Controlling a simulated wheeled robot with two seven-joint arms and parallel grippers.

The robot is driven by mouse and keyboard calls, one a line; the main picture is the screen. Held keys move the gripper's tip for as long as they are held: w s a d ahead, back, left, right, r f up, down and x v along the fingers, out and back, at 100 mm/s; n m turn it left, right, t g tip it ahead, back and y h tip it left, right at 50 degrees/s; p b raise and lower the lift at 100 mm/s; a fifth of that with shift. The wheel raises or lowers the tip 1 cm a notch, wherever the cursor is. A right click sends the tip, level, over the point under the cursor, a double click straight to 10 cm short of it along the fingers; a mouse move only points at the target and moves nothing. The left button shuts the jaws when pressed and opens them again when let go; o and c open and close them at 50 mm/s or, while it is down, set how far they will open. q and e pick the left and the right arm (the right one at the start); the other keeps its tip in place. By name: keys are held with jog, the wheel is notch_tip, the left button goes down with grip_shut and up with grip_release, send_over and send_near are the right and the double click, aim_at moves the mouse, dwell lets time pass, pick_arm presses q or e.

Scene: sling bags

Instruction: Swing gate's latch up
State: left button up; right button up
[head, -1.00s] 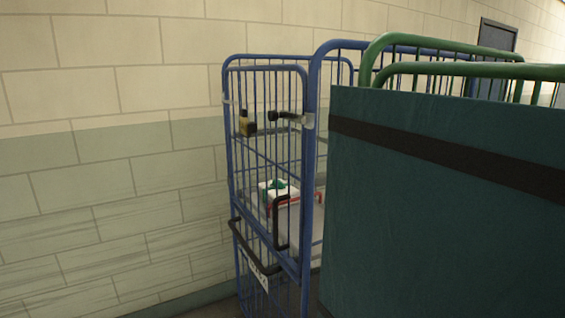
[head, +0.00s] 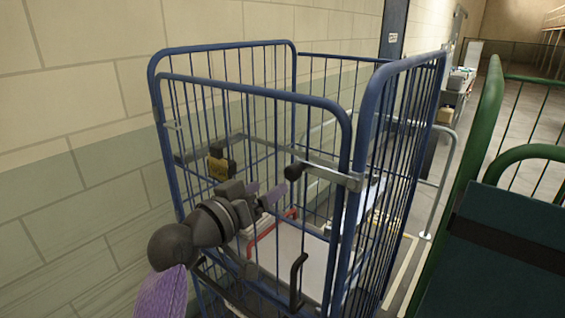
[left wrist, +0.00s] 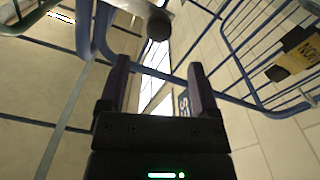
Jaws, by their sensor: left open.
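The gate (head: 256,94) is the blue barred front of a tall roll cage and stands closed against the cage frame. Its latch (head: 325,174) is a grey metal bar at the gate's right post, lying roughly level, with a black knob (head: 293,171) at its left end. My left gripper (head: 268,194) is in front of the gate, just left of and a little below the knob, open and empty. In the left wrist view the open fingers (left wrist: 160,86) point toward the knob (left wrist: 158,26), which is beyond the tips and apart from them. My right gripper is not in view.
A green cage (head: 487,120) with a teal panel stands close at right, a block wall (head: 85,90) at left.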

aim_at(289, 175)
pick_arm(q)
jog(key=x, duration=0.8)
jog(key=shift+d+p, duration=0.15)
jog(key=shift+p, duration=0.2)
grip_shut()
dwell(0.9)
